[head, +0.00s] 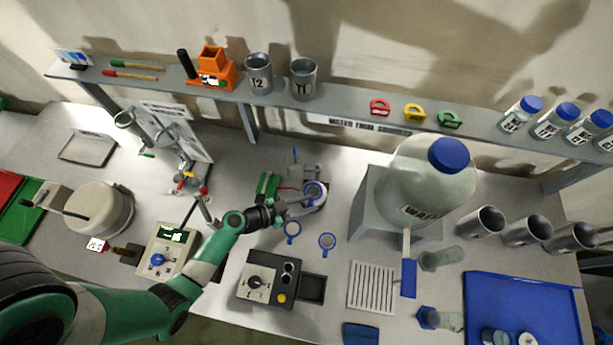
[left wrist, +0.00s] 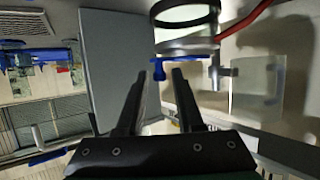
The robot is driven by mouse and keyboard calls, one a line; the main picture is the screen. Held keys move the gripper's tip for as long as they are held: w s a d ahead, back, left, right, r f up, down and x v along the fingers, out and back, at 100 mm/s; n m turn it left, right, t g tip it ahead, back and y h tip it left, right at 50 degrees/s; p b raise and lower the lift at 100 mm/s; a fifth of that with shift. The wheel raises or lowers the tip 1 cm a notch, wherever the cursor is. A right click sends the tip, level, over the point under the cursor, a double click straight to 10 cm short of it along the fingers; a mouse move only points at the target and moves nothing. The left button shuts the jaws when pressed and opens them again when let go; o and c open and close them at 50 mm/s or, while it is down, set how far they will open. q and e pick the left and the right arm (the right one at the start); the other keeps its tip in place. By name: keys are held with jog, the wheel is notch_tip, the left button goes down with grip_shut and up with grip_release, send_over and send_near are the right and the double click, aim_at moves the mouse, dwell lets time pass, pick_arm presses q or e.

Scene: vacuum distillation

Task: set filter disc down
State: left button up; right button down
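A blue fitting (left wrist: 158,68) shows beyond the fingertips. A dark-rimmed clear round vessel (left wrist: 186,42) with a side arm stands just past them. I cannot tell which piece is the filter disc. My right gripper is not in view.
A large blue-capped bottle (head: 425,180) sits on a grey stand to the right. A black control box (head: 268,278) and a beige meter (head: 165,250) are in front. A shelf (head: 345,112) runs along the back. A blue tray (head: 560,300) is at right.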

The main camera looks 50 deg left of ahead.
pick_arm(q)
jog(key=shift+o, duration=0.2)
jog(key=v, duration=0.7)
jog(key=shift+s+r, duration=0.15)
